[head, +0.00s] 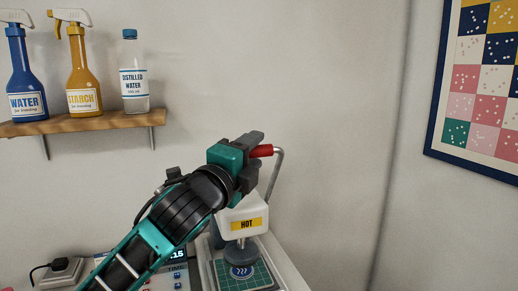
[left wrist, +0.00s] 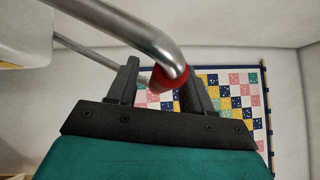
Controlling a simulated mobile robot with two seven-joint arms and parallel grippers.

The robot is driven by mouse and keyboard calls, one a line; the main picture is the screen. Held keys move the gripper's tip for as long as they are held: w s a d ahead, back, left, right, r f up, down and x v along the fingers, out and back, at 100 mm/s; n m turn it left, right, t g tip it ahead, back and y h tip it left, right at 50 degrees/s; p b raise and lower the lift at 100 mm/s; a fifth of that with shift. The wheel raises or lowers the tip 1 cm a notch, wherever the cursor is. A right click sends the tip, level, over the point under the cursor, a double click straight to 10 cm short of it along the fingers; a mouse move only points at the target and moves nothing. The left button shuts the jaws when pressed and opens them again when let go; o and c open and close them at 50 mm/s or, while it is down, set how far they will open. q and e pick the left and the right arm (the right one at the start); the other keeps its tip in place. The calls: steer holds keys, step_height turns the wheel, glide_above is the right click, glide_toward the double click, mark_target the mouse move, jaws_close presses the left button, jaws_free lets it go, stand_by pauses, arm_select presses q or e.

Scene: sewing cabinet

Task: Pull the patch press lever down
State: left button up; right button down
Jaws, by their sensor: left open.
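The patch press has a white head (head: 243,214) with a yellow HOT label and a dark round pad (head: 241,252) above a green gridded base (head: 262,271). Its bent metal lever (head: 276,175) stands raised, with a red grip (head: 262,151) at the top. My left gripper (head: 253,150) is at the red grip, with its jaws open. In the left wrist view, the red grip (left wrist: 160,82) lies between the two fingers of my left gripper (left wrist: 160,88), closer to the right finger. The metal bar (left wrist: 125,28) crosses above. My left arm hides part of the press. My right gripper is not in view.
A wooden wall shelf (head: 90,123) at upper left holds a blue water spray bottle (head: 26,75), a yellow starch bottle (head: 82,72) and a distilled water bottle (head: 133,75). A quilt (head: 482,90) hangs at right. A device with a display (head: 178,254) sits beside the press.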

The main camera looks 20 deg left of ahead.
arm_select(q)
steer(key=shift+w+d+r, duration=0.1)
steer(key=shift+w+r, duration=0.05)
steer(key=shift+w, duration=0.15)
steer(key=shift+s, duration=0.1)
steer(key=shift+c, duration=0.5)
jaws_close()
